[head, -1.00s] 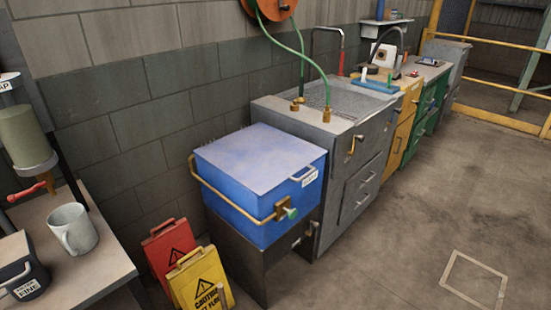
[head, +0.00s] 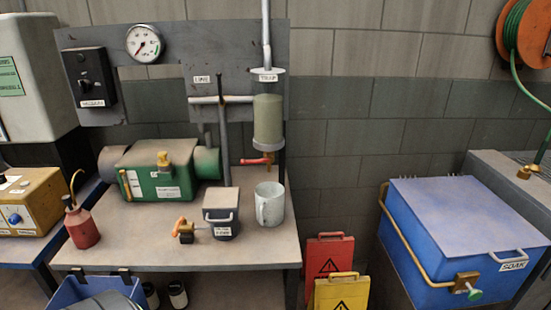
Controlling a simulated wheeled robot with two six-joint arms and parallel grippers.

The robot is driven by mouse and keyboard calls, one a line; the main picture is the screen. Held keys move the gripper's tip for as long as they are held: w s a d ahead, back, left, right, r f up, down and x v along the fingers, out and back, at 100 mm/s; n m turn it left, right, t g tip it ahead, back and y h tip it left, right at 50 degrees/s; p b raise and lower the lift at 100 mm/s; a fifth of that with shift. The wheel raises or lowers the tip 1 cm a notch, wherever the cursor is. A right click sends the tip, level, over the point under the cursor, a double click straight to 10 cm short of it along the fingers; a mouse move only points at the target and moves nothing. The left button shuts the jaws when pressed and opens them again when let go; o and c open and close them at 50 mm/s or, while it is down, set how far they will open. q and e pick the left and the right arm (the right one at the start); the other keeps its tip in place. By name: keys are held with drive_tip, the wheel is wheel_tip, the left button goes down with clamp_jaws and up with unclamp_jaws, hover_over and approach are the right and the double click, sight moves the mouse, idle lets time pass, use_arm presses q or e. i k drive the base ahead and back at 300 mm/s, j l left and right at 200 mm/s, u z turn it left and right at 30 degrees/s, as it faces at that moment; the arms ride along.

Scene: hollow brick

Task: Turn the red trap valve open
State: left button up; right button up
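The red trap valve handle (head: 256,161) sits at the bottom of a cylindrical grey-green trap (head: 268,122), under a label reading TRAP. The handle points left, roughly level. A small brass-coloured outlet shows just below it. A white mug (head: 269,204) stands on the bench below and apart from the valve. Neither of my grippers is in the head view.
The workbench (head: 140,245) holds a green machine (head: 160,170), a dark labelled box (head: 221,213) with an orange-handled valve, and a red oil can (head: 81,225). Red and yellow signs (head: 341,292) and a blue SOAK tank (head: 455,240) stand to the right.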

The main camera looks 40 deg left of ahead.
sight(256, 161)
drive_tip(key=u, duration=1.5)
